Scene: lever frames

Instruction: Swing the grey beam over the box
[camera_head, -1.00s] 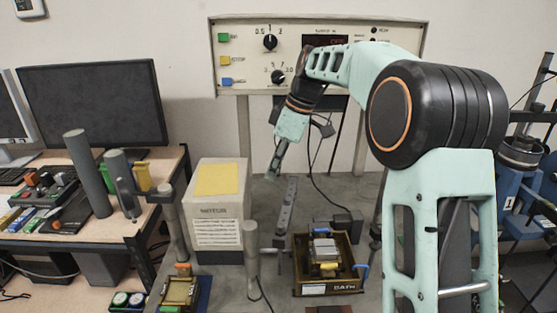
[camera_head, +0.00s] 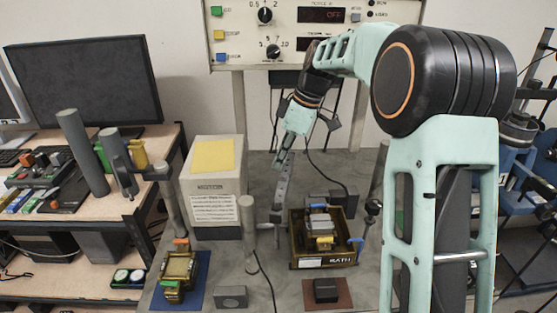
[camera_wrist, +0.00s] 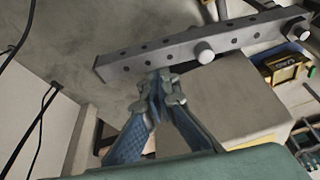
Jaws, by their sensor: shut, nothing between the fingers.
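The grey beam (camera_head: 282,190) is a long bar with a row of holes, lying behind and left of the brown open box marked BATH (camera_head: 305,263) in the head view. In the wrist view the beam (camera_wrist: 190,46) crosses the upper part, with round pegs toward its right end. My gripper (camera_head: 279,162) is shut and empty, beside the beam's far end. In the wrist view its fingertips (camera_wrist: 160,82) are just below the beam's edge near its left end; I cannot tell whether they touch.
A pale box with a yellow sheet (camera_head: 211,205) stands left of the beam. A grey post (camera_head: 248,225) rises in front of it. A control panel (camera_head: 300,42) is at the back. A black block (camera_head: 326,290) and a small grey block (camera_head: 230,297) lie in front.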

